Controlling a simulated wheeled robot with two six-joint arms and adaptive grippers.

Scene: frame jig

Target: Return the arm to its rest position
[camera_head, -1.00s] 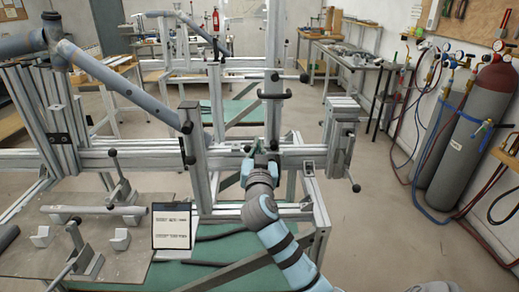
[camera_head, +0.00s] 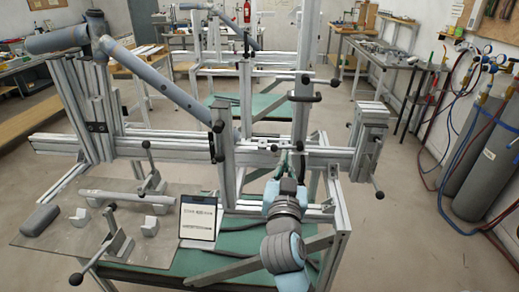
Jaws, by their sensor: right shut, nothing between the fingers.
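My right arm comes in from the bottom centre, with blue and grey links. Its gripper (camera_head: 283,165) is at the front of the jig's horizontal beam (camera_head: 330,156), just below the upright post (camera_head: 303,60). The gripper is small and partly hidden by its own wrist; it is shut and holds nothing. Whether it touches the beam I cannot tell. A blue-grey tube assembly (camera_head: 160,80) is held in the jig at the left, running down to the clamp post (camera_head: 222,125). My left gripper is not in view.
A grey plate (camera_head: 60,240) at the lower left bears clamps, blocks and a loose dark tube (camera_head: 40,219). A sign (camera_head: 198,218) stands beside it. Jig uprights and handles surround my right gripper.

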